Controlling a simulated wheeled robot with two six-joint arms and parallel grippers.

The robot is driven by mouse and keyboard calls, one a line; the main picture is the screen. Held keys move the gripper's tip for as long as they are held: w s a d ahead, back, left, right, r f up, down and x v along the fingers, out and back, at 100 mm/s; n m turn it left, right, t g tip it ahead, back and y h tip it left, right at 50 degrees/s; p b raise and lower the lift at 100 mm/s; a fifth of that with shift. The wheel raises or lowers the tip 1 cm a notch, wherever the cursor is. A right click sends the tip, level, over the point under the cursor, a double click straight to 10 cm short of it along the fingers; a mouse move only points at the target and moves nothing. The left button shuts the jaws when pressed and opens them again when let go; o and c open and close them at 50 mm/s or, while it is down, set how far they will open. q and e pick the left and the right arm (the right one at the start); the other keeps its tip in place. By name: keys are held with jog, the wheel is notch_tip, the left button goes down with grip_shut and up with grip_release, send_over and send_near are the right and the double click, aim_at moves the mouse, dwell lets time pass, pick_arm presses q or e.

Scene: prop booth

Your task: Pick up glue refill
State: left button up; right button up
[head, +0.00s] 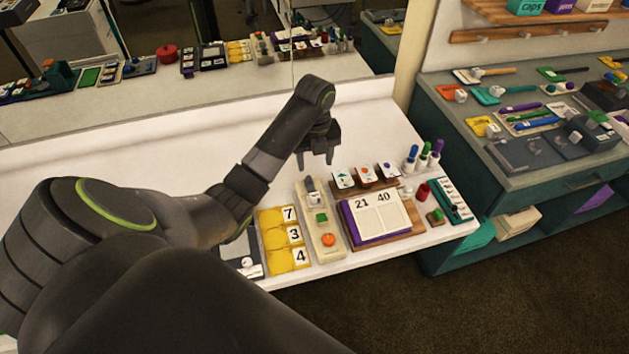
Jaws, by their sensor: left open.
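My left gripper (317,160) is open and empty, pointing down above the white counter. It is above and behind a beige tray (327,250) holding a grey-and-white piece (311,190), a green square (321,217) and an orange knob (328,240). I cannot tell for sure which item is the glue refill. Marker-like bottles with blue (411,156), green (424,153) and purple (436,151) tops stand at the right. A red cylinder (423,192) stands in front of them. My right gripper is not in view.
Yellow number cards (273,240) lie left of the tray. A purple-edged board (377,222) with small picture cards behind it lies to the right. A teal tray (453,206) is at the counter's right end. A mirror backs the counter, and a crowded teal cabinet (480,190) stands at right.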

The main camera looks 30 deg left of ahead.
pick_arm(q)
jog(key=b, duration=0.5)
send_over(315, 195)
notch_tip(315, 195, down, 6)
notch_tip(315, 195, down, 4)
jog(key=b, duration=0.3)
jog(key=shift+w+d+r, duration=0.1)
jog(key=shift+w+r, duration=0.05)
jog(key=shift+r, duration=0.1)
jog(key=shift+f, duration=2.55)
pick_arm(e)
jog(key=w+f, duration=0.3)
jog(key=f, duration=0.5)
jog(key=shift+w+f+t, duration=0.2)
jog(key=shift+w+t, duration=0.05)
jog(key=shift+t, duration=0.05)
pick_arm(q)
jog(key=shift+c, duration=0.4)
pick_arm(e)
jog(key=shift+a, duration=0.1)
pick_arm(q)
jog(key=c, duration=1)
